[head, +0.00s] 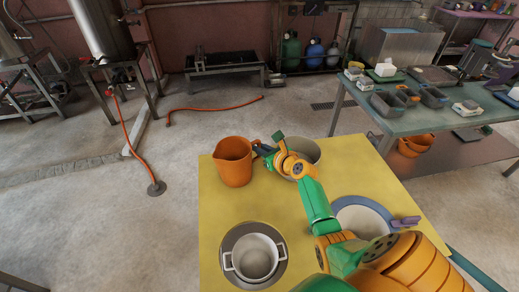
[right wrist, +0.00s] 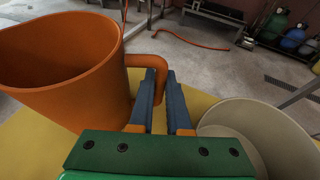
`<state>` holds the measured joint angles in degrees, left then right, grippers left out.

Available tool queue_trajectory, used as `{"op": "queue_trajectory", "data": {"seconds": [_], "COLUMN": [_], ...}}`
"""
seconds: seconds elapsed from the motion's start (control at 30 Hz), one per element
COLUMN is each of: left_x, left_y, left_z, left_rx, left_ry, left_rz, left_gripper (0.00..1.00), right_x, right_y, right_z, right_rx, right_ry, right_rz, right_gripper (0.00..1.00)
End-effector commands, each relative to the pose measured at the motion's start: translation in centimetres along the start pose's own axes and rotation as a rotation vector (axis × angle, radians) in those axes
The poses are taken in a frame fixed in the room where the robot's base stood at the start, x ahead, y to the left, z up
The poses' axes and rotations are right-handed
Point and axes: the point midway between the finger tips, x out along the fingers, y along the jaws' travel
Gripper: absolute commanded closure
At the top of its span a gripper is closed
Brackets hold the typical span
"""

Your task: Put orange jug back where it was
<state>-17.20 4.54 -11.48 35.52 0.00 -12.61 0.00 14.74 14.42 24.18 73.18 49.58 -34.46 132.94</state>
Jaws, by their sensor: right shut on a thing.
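The orange jug (head: 234,163) stands upright at the far left of the yellow table (head: 212,212), with its handle to the right. My right gripper (head: 262,149) reaches it from the right and is shut on the jug's handle. In the right wrist view, the orange jug (right wrist: 65,75) fills the left side, and the handle passes between the two blue-grey fingers of my right gripper (right wrist: 164,100). Whether the jug's base touches the table cannot be told for sure. My left gripper is not in view.
A beige pot (head: 308,150) stands just right of the jug, partly behind my right arm. A white two-handled pot (head: 254,258) sits on a round grey plate at the front left. A white, blue-rimmed bowl (head: 358,214) is at the right, partly hidden by my arm.

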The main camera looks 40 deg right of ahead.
Motion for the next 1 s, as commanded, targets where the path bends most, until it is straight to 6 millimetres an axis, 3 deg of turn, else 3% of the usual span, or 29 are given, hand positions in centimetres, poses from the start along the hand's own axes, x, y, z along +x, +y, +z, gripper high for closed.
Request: {"op": "queue_trajectory", "data": {"seconds": [0.13,0.17,0.23,0.27,0.63,1.0], "left_x": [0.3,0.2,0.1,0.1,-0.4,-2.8], "left_y": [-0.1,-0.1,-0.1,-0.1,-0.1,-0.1], "left_z": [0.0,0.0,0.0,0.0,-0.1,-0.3], "left_rx": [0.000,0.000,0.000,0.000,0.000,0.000], "left_ry": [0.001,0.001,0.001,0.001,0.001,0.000], "left_rz": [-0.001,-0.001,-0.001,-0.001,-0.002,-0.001], "left_gripper": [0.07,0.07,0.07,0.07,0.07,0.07], "right_x": [0.1,0.1,0.1,0.1,-0.6,-9.2], "right_y": [0.0,0.0,0.0,0.0,0.0,0.0], "right_z": [-0.4,-0.3,-0.3,-0.3,0.1,0.2], "right_rx": [0.001,0.001,0.001,0.001,0.002,0.000], "right_ry": [0.000,0.001,0.001,0.001,0.001,0.002], "right_rz": [0.000,0.000,0.000,0.000,0.000,0.000], "right_gripper": [1.00,0.77,0.58,0.55,0.55,0.55]}}
